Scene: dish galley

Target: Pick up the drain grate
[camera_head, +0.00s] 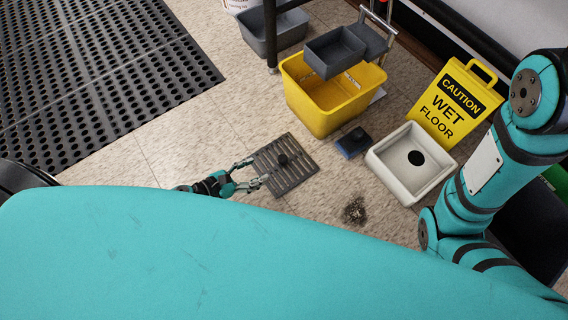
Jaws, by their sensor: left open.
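The drain grate (293,177) is a dark grey slotted square plate lying on the tiled floor, with a round black knob at its middle. My left gripper (259,172) is open at the left side of the grate. Its fingertips reach over the grate's left edge, and the knob lies just past them. I cannot tell whether the fingers touch the grate. My right gripper is not in view; a teal arm of mine shows at the right.
A dark patch (355,210) marks the floor. A perforated black mat (92,62) covers the upper left.

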